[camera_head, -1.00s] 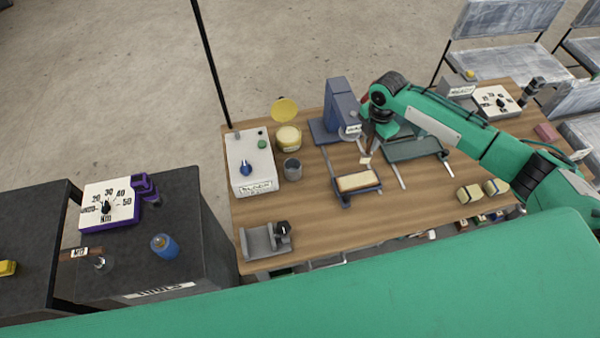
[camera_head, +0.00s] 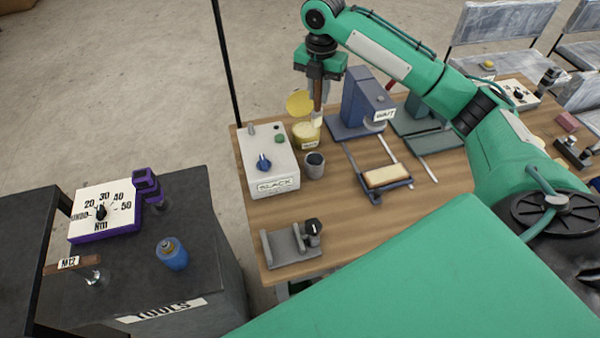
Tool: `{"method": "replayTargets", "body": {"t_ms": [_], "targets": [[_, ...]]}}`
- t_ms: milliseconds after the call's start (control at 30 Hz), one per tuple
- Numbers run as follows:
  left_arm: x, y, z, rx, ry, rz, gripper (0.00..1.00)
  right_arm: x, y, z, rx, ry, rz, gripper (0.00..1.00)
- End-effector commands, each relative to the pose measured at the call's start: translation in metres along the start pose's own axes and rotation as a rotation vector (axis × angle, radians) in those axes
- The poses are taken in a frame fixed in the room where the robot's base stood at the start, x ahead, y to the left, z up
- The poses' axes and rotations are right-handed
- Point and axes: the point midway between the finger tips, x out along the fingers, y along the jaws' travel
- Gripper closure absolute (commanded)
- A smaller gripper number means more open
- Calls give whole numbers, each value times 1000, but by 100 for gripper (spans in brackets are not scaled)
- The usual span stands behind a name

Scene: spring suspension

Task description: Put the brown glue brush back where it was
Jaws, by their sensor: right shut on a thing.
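My right gripper (camera_head: 319,78) is shut on the brown glue brush (camera_head: 318,97). The brush hangs upright, brown handle up and pale bristles down. In the picture its tip overlaps the right side of the yellow glue pot (camera_head: 304,140); I cannot tell whether it touches the pot or is above it. The pot's yellow round lid (camera_head: 298,103) stands raised behind its rim. A grey cup (camera_head: 315,168) with a dark opening stands just in front of the pot. My left gripper is out of view.
A white control box (camera_head: 268,165) with a blue knob stands left of the pot and cup. A blue press (camera_head: 362,100) is to the right. A tray with a pale block (camera_head: 386,177) lies in front of it. The wooden table (camera_head: 345,220) is clear around its front middle.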

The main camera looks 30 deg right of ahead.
Motion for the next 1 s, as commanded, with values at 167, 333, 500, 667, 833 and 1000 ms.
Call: {"method": "replayTargets", "body": {"t_ms": [167,333,500,667,833,1000], "targets": [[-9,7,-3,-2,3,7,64,32,-2,-1,-1,4,-7,100],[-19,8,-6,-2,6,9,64,78,-2,-1,0,4,-6,100],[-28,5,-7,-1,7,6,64,121,-1,-1,-1,3,-5,100],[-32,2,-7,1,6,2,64,147,-1,-1,-1,1,-3,100],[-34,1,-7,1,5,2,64,158,-1,-1,-2,1,-2,100],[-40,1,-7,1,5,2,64,180,-1,-1,0,2,-3,100]]}}
